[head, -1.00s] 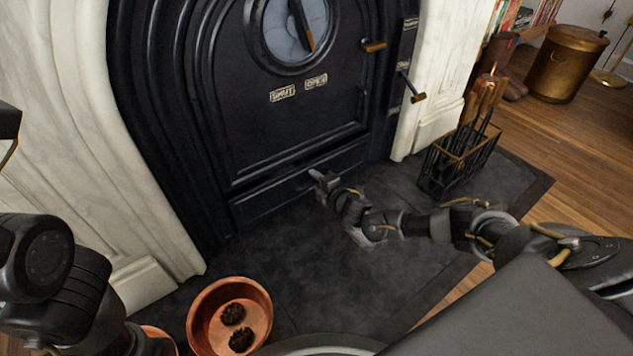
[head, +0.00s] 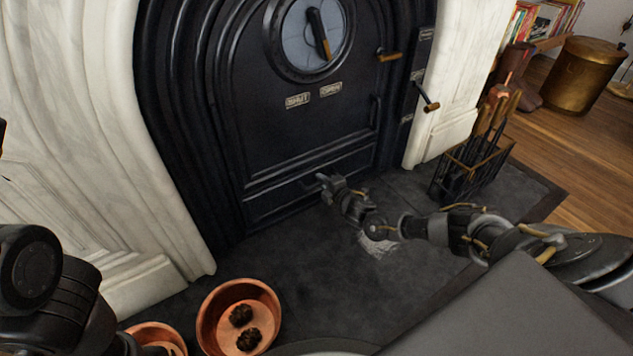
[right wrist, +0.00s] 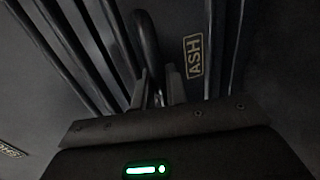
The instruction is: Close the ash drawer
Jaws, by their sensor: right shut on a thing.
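The ash drawer (head: 280,204) is the low, wide black front at the foot of the stove door. It looks about level with the stove front; any small gap is hard to see. My right gripper (head: 326,182) is at the drawer's front, right of its middle. In the right wrist view, the dark curved drawer handle (right wrist: 147,45) runs down between the fingers of my right gripper (right wrist: 158,88), which are shut on it. The brass ASH label (right wrist: 194,56) is beside the handle. Only links of my left arm show at the left edge; its gripper is out of view.
Copper bowls, one with dark cones (head: 240,318), stand on the slate hearth (head: 310,270) at front left. A pale ash patch (head: 380,246) lies under my right arm. A fire-tool rack (head: 470,165) stands at right. Door latches (head: 390,57) stick out above.

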